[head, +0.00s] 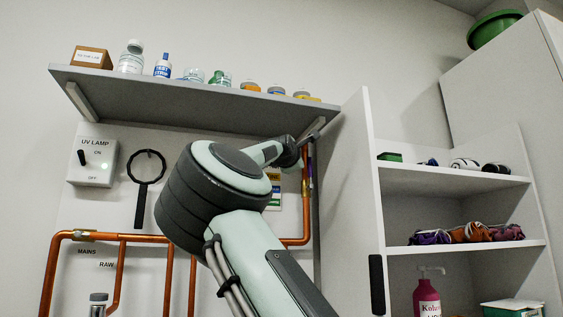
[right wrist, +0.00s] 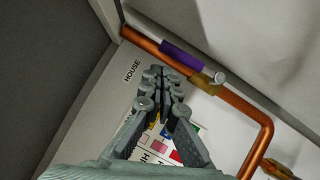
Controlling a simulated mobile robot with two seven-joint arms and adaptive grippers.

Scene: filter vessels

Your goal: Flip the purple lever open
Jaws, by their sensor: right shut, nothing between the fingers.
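The purple lever (right wrist: 185,56) shows in the right wrist view, lying roughly along a copper pipe, with a pale round end at its right. A brass fitting (right wrist: 207,82) sits on the pipe beside that end. In the head view only a thin purple strip of the lever (head: 310,170) shows by the upright pipe. My right gripper (right wrist: 165,76) is shut and empty, its fingertips just short of the lever and pipe; I cannot tell if they touch. In the head view this gripper (head: 317,129) is small, under the shelf's right end. My left gripper is out of view.
Copper pipe (head: 295,241) runs along the wall. A shelf (head: 200,93) with bottles hangs just above my right arm. A cabinet side panel (head: 350,200) stands close on the right. A UV lamp box (head: 93,161) and a black ring-handled tool (head: 141,205) are at left.

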